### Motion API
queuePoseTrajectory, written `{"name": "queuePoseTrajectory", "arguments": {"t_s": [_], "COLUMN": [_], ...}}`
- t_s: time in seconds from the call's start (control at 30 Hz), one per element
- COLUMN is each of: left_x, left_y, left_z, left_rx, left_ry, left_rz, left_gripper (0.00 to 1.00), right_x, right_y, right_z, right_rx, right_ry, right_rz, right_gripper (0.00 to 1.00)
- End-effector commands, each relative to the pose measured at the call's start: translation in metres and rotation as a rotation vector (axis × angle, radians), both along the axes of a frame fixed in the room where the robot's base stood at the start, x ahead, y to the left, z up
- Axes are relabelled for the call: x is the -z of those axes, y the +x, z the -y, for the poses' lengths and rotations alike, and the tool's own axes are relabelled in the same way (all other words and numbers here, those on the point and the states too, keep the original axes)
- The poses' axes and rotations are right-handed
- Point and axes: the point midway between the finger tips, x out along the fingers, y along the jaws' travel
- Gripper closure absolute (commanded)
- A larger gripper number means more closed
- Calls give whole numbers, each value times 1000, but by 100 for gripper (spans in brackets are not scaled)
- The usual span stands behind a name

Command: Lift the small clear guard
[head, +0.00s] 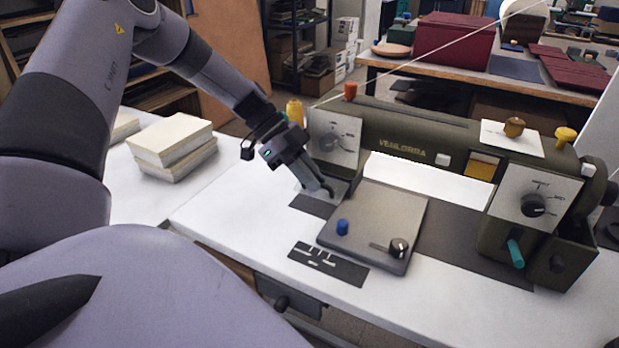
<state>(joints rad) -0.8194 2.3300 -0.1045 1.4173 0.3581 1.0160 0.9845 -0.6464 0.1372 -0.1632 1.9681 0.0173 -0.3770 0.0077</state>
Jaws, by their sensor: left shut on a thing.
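An olive-green machine (445,150) stands on the white table, with a grey plate (375,215) in front of it. The small clear guard (338,187) shows faintly as a pale see-through piece at the machine's left front, beside the grey plate. My left gripper (322,191) reaches down to it from the upper left and is shut on it. The fingers hide part of the guard, and I cannot tell whether its lower edge touches the table. My right gripper is not in view.
A black card (328,264) lies in front. Stacked pale blocks (172,140) stand at the left. The white table (225,205) is bare between them and the machine.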

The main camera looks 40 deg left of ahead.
Motion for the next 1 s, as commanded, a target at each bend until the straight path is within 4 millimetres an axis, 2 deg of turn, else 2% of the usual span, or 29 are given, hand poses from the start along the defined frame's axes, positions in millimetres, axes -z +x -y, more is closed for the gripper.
{"name": "queuePoseTrajectory", "arguments": {"t_s": [0.5, 0.53, 0.6, 0.87, 1.0], "left_x": [-1, -1, -1, -1, -9], "left_y": [2, 2, 2, 1, 0], "left_z": [-1, -1, -1, -1, -8], "left_rx": [-5, -5, -4, -2, -4], "left_ry": [-4, -4, -4, -6, -6], "left_rz": [-11, -11, -12, -14, -11], "left_gripper": [100, 80, 64, 64, 64], "right_x": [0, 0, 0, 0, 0], "right_y": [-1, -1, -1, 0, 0], "right_z": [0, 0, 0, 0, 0], "right_rx": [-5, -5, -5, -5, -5], "right_ry": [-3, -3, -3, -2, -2], "right_rz": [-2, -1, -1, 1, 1], "right_gripper": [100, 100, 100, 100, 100]}}
